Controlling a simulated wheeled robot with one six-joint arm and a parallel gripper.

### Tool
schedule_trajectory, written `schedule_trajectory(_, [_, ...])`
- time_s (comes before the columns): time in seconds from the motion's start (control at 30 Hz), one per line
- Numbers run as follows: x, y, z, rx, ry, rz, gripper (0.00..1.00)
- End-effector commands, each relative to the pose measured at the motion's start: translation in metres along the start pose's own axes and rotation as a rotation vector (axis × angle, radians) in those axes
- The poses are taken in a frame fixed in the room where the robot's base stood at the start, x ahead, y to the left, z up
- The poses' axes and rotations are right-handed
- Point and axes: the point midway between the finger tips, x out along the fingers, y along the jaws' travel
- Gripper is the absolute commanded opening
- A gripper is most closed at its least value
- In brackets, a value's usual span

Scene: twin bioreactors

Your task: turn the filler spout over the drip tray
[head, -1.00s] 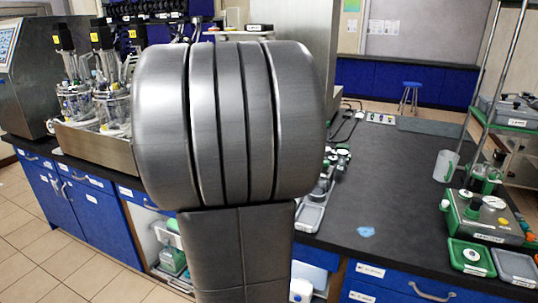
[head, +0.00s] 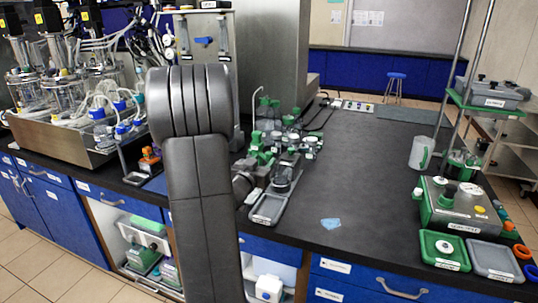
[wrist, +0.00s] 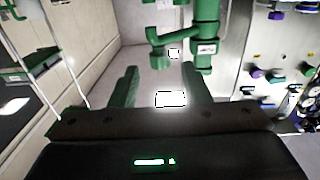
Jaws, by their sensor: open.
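In the wrist view, a green pipe fitting that looks like the filler spout (wrist: 204,45) hangs at the upper middle. Its side arm runs left and ends in a short downturned piece. My gripper (wrist: 160,74) is open, its two green fingers apart below the spout with nothing between them. In the head view, my gripper (head: 259,148) is small among green fittings and partly hidden behind my arm. A grey tray with a white label (head: 268,208), likely the drip tray, lies on the bench in front of these fittings. I cannot tell whether the fingers touch the spout.
Bioreactor vessels (head: 60,92) with tubing stand at the left. A tall steel cabinet (head: 276,50) rises behind. A green-and-grey device (head: 460,205), a clear jug (head: 421,152) and a rack are at the right. The middle of the dark bench (head: 365,165) is mostly clear.

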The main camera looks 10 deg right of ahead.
Motion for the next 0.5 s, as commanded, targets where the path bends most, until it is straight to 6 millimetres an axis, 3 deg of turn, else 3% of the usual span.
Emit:
schedule_trajectory(0.2, [0.037, 0.000, -0.001, 0.000, 0.000, 0.001, 0.43])
schedule_trajectory(0.5, [0.053, 0.000, 0.000, 0.000, 0.000, -0.001, 0.43])
